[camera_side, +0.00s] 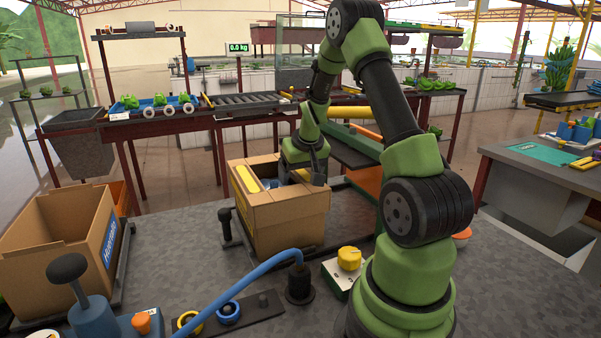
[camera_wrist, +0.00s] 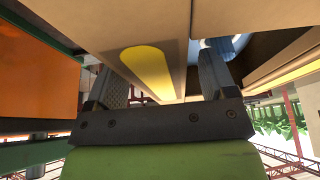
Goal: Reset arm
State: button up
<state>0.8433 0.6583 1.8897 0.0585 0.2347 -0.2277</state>
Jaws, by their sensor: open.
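My green and black arm reaches over the middle of the work surface, and my gripper (camera_side: 305,172) is at the right end of an open cardboard box (camera_side: 285,223). In the wrist view my gripper (camera_wrist: 163,85) shows two dark fingers set apart, with a cardboard wall or flap between and beyond them. A yellow oval mark (camera_wrist: 148,70) is on that cardboard. The fingertips are partly hidden by the box in the side view. I cannot tell whether the fingers touch the cardboard.
A second cardboard box (camera_side: 72,240) stands at the left. A blue hose (camera_side: 245,283) arches across the front to a black fitting. A yellow knob (camera_side: 349,258) sits on a small box near my base. A roller conveyor (camera_side: 245,101) and produce trays are behind.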

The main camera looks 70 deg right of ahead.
jog(key=o, duration=0.4)
jog(key=shift+r, duration=0.1)
jog(key=shift+r, duration=1.35)
jog(key=shift+r, duration=0.1)
jog(key=shift+r, duration=3.5)
